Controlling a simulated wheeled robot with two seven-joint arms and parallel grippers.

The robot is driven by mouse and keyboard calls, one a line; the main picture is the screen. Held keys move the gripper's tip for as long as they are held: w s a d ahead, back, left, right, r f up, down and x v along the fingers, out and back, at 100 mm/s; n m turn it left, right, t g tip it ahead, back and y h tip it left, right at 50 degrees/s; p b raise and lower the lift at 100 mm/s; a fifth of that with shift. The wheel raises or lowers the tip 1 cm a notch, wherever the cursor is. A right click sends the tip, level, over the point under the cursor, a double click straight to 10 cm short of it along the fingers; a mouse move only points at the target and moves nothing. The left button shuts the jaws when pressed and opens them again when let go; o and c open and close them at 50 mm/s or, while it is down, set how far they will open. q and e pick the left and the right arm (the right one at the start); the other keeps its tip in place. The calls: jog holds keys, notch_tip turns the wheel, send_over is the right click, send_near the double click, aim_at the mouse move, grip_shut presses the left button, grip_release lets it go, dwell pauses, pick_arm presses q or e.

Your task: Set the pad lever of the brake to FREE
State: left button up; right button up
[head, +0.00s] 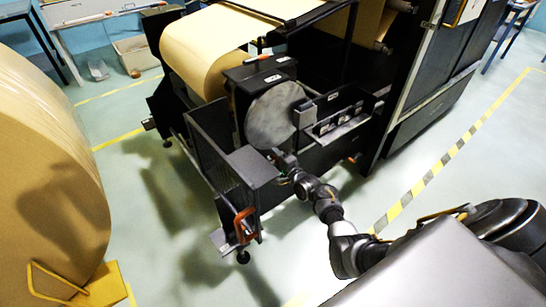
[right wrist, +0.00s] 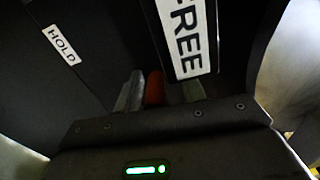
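The brake is a black housing with a round grey disc (head: 273,115) in the head view. My right gripper (head: 280,160) is at the lower edge of this disc, and its fingertips are hard to make out there. In the right wrist view, the orange-red pad lever (right wrist: 154,88) stands between the two fingers of my right gripper (right wrist: 160,92). It is close to the left finger, and a dark gap shows before the right finger. The FREE label (right wrist: 188,38) is just beyond the fingers, near the lever. The HOLD label (right wrist: 62,45) is farther left. My left gripper is not in view.
A black mesh guard box (head: 213,140) with an orange handle (head: 243,225) stands left of my right arm. A tray (head: 340,125) juts out right of the disc. A large kraft roll (head: 45,190) stands at far left. The floor between is clear.

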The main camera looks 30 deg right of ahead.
jog(key=shift+a+f, duration=0.1)
jog(key=shift+a, duration=0.05)
jog(key=shift+s, duration=0.4)
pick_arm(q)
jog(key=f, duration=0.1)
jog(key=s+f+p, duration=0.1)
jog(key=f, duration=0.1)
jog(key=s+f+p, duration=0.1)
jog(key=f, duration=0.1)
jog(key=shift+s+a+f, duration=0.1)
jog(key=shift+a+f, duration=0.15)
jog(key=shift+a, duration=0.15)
pick_arm(e)
jog(key=s+d, duration=0.1)
jog(key=s, duration=0.9)
jog(key=shift+d, duration=0.3)
